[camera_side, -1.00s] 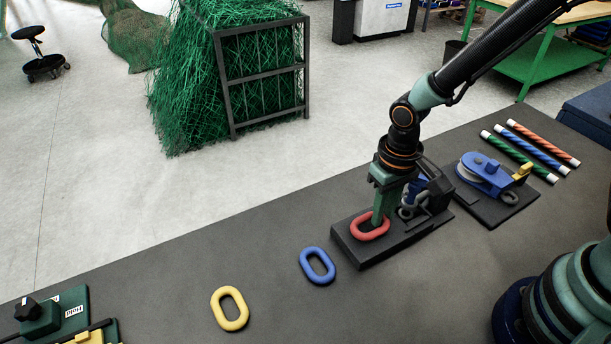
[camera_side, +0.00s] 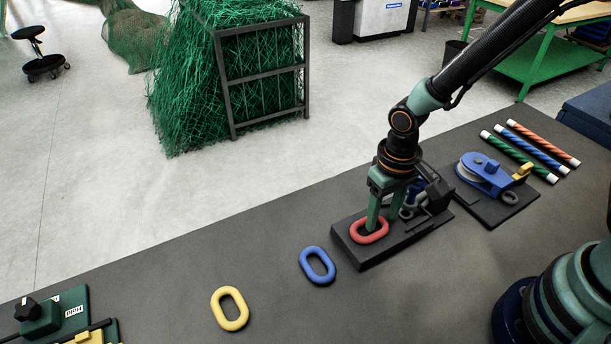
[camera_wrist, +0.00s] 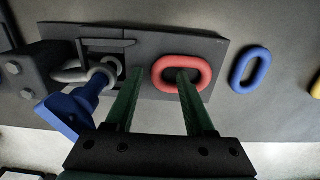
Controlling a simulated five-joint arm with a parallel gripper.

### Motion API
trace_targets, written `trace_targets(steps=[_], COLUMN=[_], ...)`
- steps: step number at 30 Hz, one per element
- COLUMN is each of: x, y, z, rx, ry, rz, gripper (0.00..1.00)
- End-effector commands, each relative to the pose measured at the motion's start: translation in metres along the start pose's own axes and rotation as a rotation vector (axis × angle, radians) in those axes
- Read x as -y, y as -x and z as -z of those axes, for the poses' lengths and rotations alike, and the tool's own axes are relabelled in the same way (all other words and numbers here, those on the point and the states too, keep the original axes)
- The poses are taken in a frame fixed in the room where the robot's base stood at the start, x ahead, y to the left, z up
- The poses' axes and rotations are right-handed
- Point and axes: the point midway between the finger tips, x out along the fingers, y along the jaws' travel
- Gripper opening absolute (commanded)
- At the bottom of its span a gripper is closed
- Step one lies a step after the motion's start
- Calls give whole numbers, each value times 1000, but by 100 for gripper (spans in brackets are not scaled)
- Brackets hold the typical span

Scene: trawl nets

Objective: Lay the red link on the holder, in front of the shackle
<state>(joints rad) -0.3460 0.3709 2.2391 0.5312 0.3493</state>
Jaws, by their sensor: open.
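The red link (camera_side: 369,230) lies flat on the left end of the dark holder (camera_side: 372,258), beside the shackle. In the wrist view the red link (camera_wrist: 182,73) is right of the metal shackle (camera_wrist: 102,74) with its blue pin (camera_wrist: 75,107). My gripper (camera_side: 384,222) is open and low over the holder. In the wrist view my gripper (camera_wrist: 160,76) has one finger at the red link's opening and the other between the link and the shackle. In the side view the shackle is partly hidden behind my gripper.
A blue link (camera_side: 317,265) and a yellow link (camera_side: 230,308) lie on the dark table left of the holder. A blue pulley block (camera_side: 485,174) on a plate and several striped rods (camera_side: 540,153) lie to the right. Green fixtures (camera_side: 50,315) stand at the front left.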

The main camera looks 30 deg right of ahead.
Motion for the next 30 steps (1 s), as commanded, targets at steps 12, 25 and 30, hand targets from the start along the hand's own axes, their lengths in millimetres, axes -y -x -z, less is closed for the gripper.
trace_targets(steps=[12,25,30], x=[0,-2,-20], y=[67,121,143], z=[2,1,2], rx=[-8,-7,-82], ry=[0,-1,-5], rz=[3,3,25], gripper=[54,54,54])
